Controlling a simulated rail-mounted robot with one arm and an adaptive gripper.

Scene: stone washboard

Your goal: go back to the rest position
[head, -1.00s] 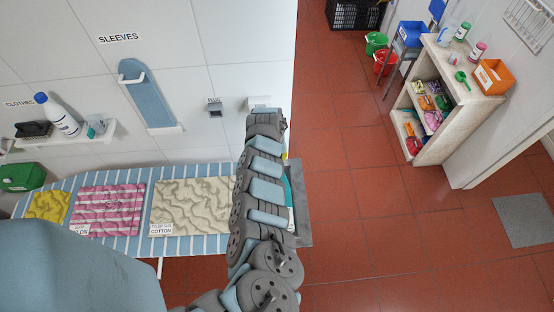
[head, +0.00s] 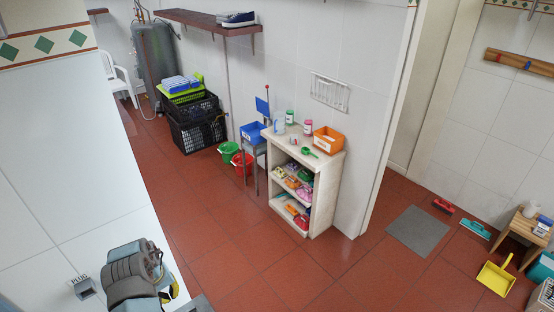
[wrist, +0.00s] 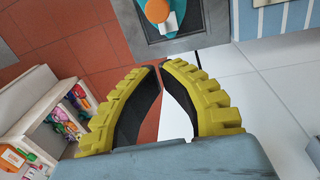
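My gripper (wrist: 162,72) shows in the wrist view with two curved yellow fingers with black inner pads. Their tips come together and nothing is held between them. In the head view only my folded grey and blue arm shows at the lower left, and the gripper is mostly hidden by it. In the wrist view a grey metal tray (wrist: 187,44) lies beyond the fingertips, apart from them, with a teal and orange item (wrist: 157,12) on it.
A stone shelf unit (head: 322,194) with bottles and an orange bin (head: 328,140) stands against the wall. Black crates (head: 198,130) and red and green buckets (head: 228,151) are behind it. A yellow dustpan (head: 496,278) lies at the right. The red tiled floor (head: 270,270) between is mostly clear.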

